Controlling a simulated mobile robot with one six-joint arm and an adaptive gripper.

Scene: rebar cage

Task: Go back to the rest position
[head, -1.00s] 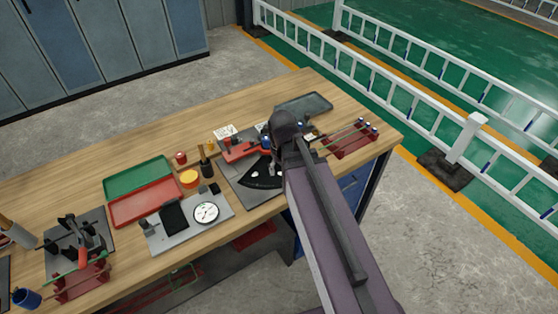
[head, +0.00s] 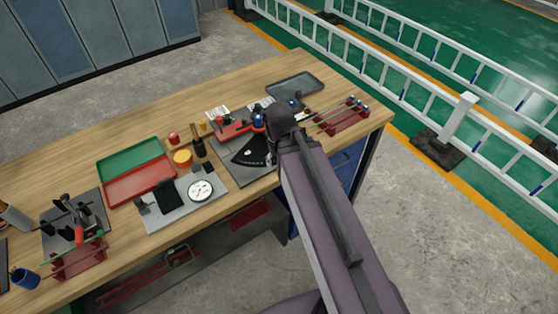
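My arm reaches from the lower right up over the workbench (head: 85,160). Its dark rounded joint (head: 281,117) is in front of the bending tool with the red-orange handle and black fan-shaped plate (head: 250,150). My gripper cannot be made out; it is hidden behind my arm or lost among the tools, so its fingers and anything in them do not show.
Right of my arm is a red rack (head: 345,120) with rods; behind is a grey tray (head: 295,87). To the left are green (head: 130,158) and red (head: 140,182) trays, a dial gauge (head: 201,189) and a black clamp fixture (head: 75,222). A white railing (head: 400,80) runs behind.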

